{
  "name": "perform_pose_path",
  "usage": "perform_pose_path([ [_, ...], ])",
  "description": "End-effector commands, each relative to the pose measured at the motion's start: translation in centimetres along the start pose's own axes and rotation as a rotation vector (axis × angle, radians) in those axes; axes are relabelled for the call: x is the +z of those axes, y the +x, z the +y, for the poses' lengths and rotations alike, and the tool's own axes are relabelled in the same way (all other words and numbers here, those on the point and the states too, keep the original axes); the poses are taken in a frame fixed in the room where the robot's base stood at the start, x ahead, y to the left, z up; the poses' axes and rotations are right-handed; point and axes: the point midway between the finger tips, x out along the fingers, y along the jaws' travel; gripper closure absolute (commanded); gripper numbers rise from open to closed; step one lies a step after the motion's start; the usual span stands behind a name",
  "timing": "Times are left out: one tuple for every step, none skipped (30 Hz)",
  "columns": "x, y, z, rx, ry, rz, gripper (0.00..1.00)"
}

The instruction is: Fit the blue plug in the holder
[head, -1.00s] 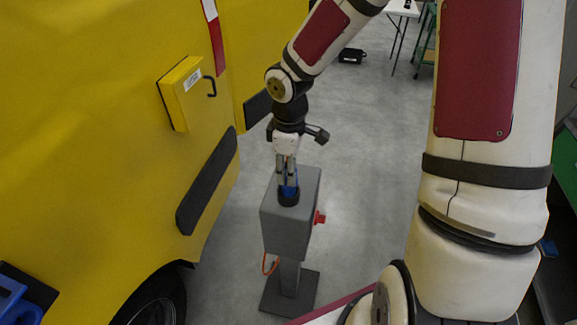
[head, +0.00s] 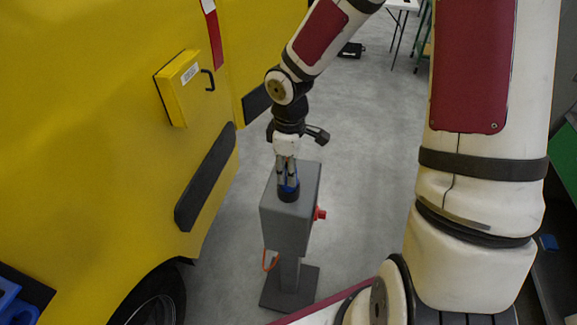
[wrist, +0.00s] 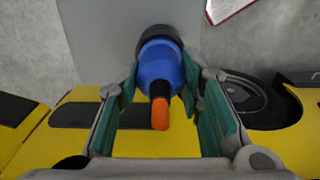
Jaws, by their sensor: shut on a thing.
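The blue plug (wrist: 160,66) has an orange tip that points toward the wrist camera. My gripper (wrist: 160,82) is shut on it, with a green-padded finger on each side. In the head view, the plug (head: 289,184) shows as a bit of blue between the fingers of my gripper (head: 288,180), which points down. The holder (head: 288,195) is a black ring on top of a grey box. The plug's far end meets the holder (wrist: 158,36) in the wrist view. How deep it sits inside cannot be seen.
The grey box (head: 285,228) stands on a post with a flat foot and has a red knob (head: 319,213) on its right side. A yellow vehicle (head: 90,130) fills the left, close to the box. Grey floor (head: 365,150) is open to the right of the box.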

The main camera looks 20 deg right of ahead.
Motion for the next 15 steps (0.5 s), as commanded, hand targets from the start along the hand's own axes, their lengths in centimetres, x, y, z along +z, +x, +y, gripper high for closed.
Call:
perform_pose_path([
  [-0.03, 0.11, 0.03, 0.000, 0.000, 0.000, 1.00],
  [-0.02, 0.16, 0.03, 0.000, 0.000, 0.000, 1.00],
  [-0.03, 0.23, 0.03, 0.000, 0.000, 0.000, 1.00],
  [-0.03, 0.29, 0.03, 0.000, 0.000, 0.000, 1.00],
  [-0.03, 0.34, 0.03, 0.000, 0.000, 0.000, 1.00],
  [-0.03, 0.41, 0.03, 0.000, 0.000, 0.000, 1.00],
  [-0.03, 0.46, 0.03, 0.000, 0.000, 0.000, 1.00],
  [-0.03, 0.41, 0.01, 0.001, 0.000, 0.001, 1.00],
  [-0.02, 0.40, 0.01, 0.001, 0.000, 0.001, 1.00],
  [-0.02, 0.39, 0.00, 0.001, 0.000, 0.001, 1.00],
  [-0.02, 0.39, 0.00, 0.001, 0.000, 0.001, 1.00],
  [-0.02, 0.39, 0.00, 0.001, 0.000, 0.001, 1.00],
  [-0.02, 0.38, 0.00, 0.001, 0.000, 0.001, 1.00],
  [-0.02, 0.38, 0.00, 0.001, 0.000, 0.001, 0.59],
  [-0.02, 0.38, 0.00, 0.001, 0.000, 0.001, 0.50],
])
